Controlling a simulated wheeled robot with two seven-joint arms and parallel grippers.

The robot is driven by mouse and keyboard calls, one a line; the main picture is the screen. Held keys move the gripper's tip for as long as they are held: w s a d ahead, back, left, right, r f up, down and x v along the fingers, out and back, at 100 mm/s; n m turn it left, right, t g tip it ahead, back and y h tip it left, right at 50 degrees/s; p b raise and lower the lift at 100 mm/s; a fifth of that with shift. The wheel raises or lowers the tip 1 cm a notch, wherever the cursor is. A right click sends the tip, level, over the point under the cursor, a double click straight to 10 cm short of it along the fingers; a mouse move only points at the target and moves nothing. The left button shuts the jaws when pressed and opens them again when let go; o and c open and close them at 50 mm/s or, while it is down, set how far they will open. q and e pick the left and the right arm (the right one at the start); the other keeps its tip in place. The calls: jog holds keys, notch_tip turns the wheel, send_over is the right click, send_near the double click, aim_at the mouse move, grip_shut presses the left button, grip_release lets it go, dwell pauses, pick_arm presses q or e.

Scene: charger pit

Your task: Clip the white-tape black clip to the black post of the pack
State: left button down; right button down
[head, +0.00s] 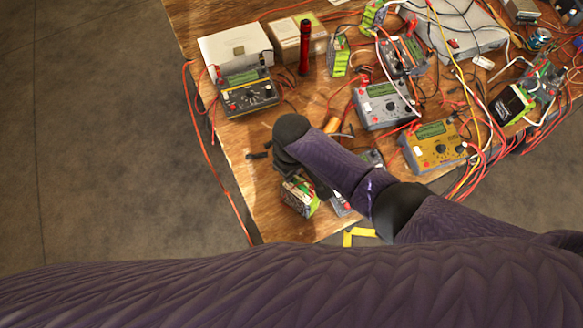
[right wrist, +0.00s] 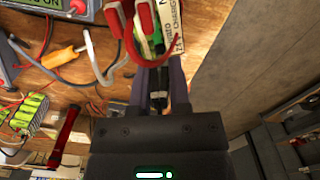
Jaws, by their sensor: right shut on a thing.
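The pack (head: 302,198), with green sides, sits near the table's front left edge in the head view. In the right wrist view its white label (right wrist: 172,32) shows at the top, with red clips (right wrist: 147,20) by it. My right gripper (right wrist: 158,75) is shut on a small black piece (right wrist: 158,88), apparently the black clip, just below the pack's end in that picture. I see no white tape on it. The black post cannot be made out. In the head view my right wrist hides the fingers and held piece. My left gripper is not in view.
A yellow meter (head: 432,148), a grey meter (head: 382,104) and a black-yellow meter (head: 248,92) stand among tangled leads. A red torch (head: 304,46) stands farther back. Bare floor lies left.

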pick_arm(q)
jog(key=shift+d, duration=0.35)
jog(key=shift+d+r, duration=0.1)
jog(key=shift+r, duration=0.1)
pick_arm(e)
jog(key=shift+r, duration=0.1)
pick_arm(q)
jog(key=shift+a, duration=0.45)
pick_arm(e)
jog(key=shift+f, duration=0.25)
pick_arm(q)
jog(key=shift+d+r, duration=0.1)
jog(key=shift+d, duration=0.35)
pick_arm(e)
jog(key=shift+c, duration=2.4)
grip_release()
jog(key=shift+o, duration=1)
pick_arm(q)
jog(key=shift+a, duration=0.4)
